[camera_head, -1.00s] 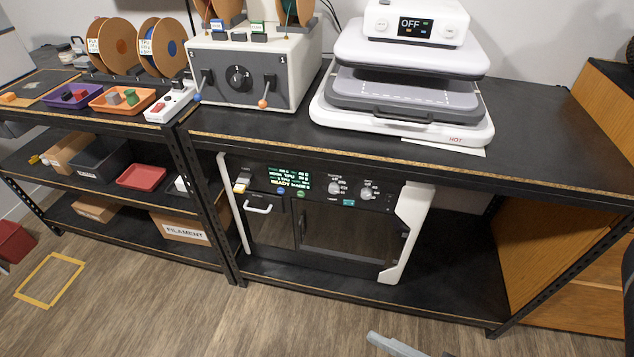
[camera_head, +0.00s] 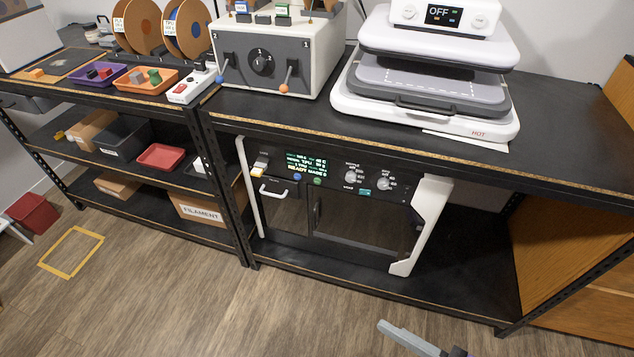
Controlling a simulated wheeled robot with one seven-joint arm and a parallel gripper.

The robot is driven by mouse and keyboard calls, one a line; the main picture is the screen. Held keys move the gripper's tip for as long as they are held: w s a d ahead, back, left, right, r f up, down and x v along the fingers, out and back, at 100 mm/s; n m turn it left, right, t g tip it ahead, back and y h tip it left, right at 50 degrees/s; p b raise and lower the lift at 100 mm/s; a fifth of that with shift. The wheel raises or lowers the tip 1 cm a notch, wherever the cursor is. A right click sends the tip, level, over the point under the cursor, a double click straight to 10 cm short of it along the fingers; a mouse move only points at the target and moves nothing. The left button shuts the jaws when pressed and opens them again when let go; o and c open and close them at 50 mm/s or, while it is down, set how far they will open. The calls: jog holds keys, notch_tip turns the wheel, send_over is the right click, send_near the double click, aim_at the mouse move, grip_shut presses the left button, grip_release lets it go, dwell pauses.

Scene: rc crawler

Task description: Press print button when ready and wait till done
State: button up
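A dark printer with white side frames (camera_head: 330,210) stands on the lower shelf of the right bench. Its panel has a lit screen (camera_head: 306,165) with green and white text that includes "READY". Below the screen are a blue button (camera_head: 297,177) and a green button (camera_head: 317,181). Knobs (camera_head: 351,177) and a small teal button (camera_head: 365,192) are to the right. The button labels are too small to read. Part of my gripper (camera_head: 425,343) shows at the bottom edge, well below and apart from the printer. Its fingers are mostly out of frame.
A heat press (camera_head: 430,90) reading "OFF" and a grey box with levers (camera_head: 262,62) stand on the bench top (camera_head: 570,130). A shelf with trays and a filament box (camera_head: 198,208) is at left. The floor in front (camera_head: 200,300) is clear.

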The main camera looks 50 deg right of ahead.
grip_shut()
dwell(1.8)
